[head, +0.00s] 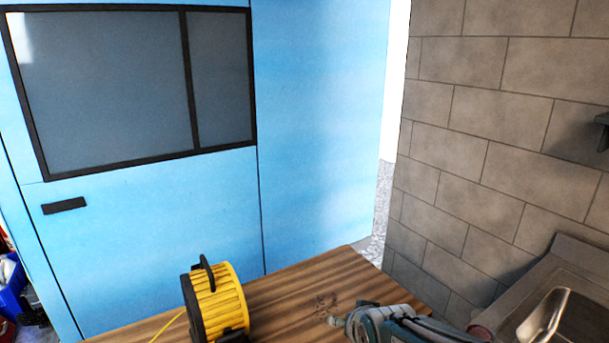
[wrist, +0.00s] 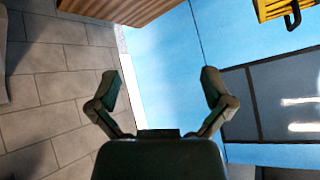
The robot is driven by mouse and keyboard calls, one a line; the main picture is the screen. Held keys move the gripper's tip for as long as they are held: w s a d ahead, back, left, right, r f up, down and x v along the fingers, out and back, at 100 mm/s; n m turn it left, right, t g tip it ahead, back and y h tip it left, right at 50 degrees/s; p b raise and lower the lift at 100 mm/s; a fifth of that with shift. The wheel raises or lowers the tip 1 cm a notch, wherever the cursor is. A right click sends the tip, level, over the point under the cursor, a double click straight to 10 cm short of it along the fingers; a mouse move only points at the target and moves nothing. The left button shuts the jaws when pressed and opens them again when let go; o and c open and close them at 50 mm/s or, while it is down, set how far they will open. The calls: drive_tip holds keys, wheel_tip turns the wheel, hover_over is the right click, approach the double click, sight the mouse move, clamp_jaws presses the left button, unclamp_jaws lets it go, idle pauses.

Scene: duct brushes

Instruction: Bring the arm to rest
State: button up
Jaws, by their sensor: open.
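My gripper (wrist: 158,75) shows in the wrist view with its two dark green fingers spread wide apart. It is open, and nothing is between the fingers. Behind it are the blue panel wall and the grey block wall, with no object touching the fingers. In the head view a grey and teal jointed shape shows at the bottom edge, right of centre; I cannot tell which part of it is the gripper. No brush can be made out in either view.
A yellow cable reel (head: 217,302) stands on the wooden table (head: 285,290); the reel also shows in the wrist view (wrist: 272,8). A metal sink (head: 582,310) is at the right by the block wall (head: 480,130). A blue wall (head: 320,130) with a dark window stands behind.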

drive_tip(key=s+d+r+g, duration=0.1)
drive_tip(key=s+d+r, duration=0.1)
drive_tip(key=s, duration=0.7)
drive_tip(key=s+d+r+n+g+h, duration=0.1)
drive_tip(key=s+d+r+g, duration=0.1)
drive_tip(key=s, duration=0.7)
drive_tip(key=shift+d+r+n, duration=0.3)
drive_tip(key=shift+d+r, duration=0.25)
drive_tip(key=shift+d, duration=0.7)
